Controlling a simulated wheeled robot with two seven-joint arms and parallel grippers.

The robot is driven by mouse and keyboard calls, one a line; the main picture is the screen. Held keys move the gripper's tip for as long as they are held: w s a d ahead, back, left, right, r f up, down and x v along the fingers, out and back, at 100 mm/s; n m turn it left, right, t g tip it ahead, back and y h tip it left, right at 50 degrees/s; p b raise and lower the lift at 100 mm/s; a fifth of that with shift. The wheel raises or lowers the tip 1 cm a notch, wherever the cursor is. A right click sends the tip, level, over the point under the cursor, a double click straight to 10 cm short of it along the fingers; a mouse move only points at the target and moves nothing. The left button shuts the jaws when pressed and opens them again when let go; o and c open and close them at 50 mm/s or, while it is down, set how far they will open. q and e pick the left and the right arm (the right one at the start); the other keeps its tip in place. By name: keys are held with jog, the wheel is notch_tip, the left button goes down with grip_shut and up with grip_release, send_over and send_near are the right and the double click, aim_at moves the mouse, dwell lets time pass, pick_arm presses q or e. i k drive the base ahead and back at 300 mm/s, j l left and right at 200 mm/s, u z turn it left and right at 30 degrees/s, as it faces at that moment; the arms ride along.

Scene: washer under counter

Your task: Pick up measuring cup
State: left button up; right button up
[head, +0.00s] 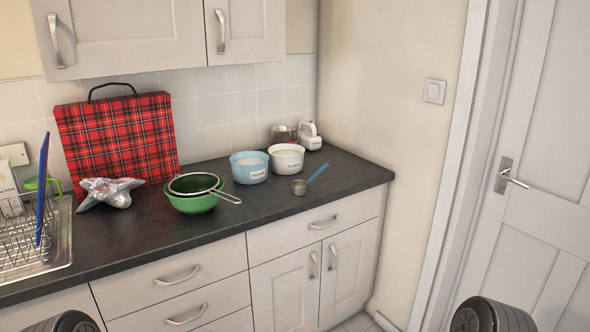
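A small metal measuring cup (299,188) with a blue handle sits on the dark countertop near its front edge, toward the right end. Its handle points up and to the right in the head view. Nothing of mine touches it. Only dark rounded parts of my arms show at the bottom left and bottom right of the view, well below and apart from the cup. Neither gripper's fingers are visible.
Behind the cup stand a white tub (287,159), a blue tub (249,168) and a white appliance (311,137). A green colander (192,202) with a strainer lies left. The countertop (345,180) right of the cup is clear. Closed drawers and cabinets (318,224) are below.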

aim_at(299, 187)
jog(key=i+l+u, duration=0.1)
jog(key=u, duration=0.25)
jog(key=i+l+u, duration=0.15)
jog(key=u, duration=0.25)
jog(key=l+u, duration=0.15)
jog(key=u, duration=0.2)
jog(key=i+l+u, duration=0.1)
jog(key=l, duration=0.35)
jog(key=i+l+u, duration=0.1)
jog(key=i+l, duration=0.15)
jog(key=l, duration=0.25)
jog(key=i+l+u, duration=0.15)
jog(key=l, duration=0.35)
jog(key=i+l+u, duration=0.1)
jog(key=l, duration=0.4)
jog(key=i+l+u, duration=0.1)
jog(key=l, duration=0.4)
